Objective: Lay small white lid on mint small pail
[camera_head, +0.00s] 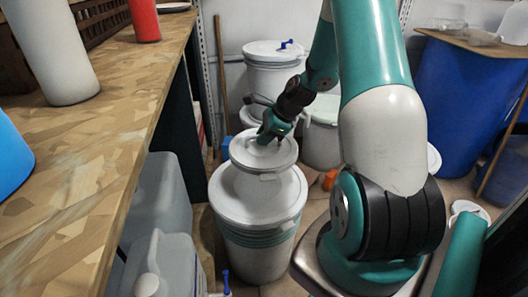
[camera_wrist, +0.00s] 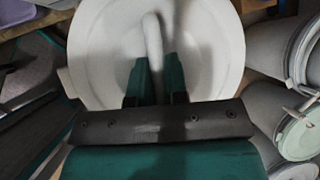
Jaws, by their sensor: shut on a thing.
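A small round white lid (camera_head: 248,153) is at my gripper (camera_head: 277,137), above a large white-lidded drum (camera_head: 262,256). In the wrist view, the fingers of my gripper (camera_wrist: 157,92) are shut on the raised bar handle of the white lid (camera_wrist: 100,55), which looks level. I cannot tell whether the lid is clear of what is under it. A pail with a pale mint top (camera_head: 323,112) stands on the floor behind my arm, partly hidden; a mint round top also shows at the right edge of the wrist view (camera_wrist: 303,137).
A wooden-topped bench (camera_head: 110,130) runs along the left, with a red cylinder (camera_head: 144,20) on it. Grey jerrycans (camera_head: 160,205) stand beside it. A stacked white drum (camera_head: 272,75) is at the back wall. A blue barrel (camera_head: 455,95) stands at right.

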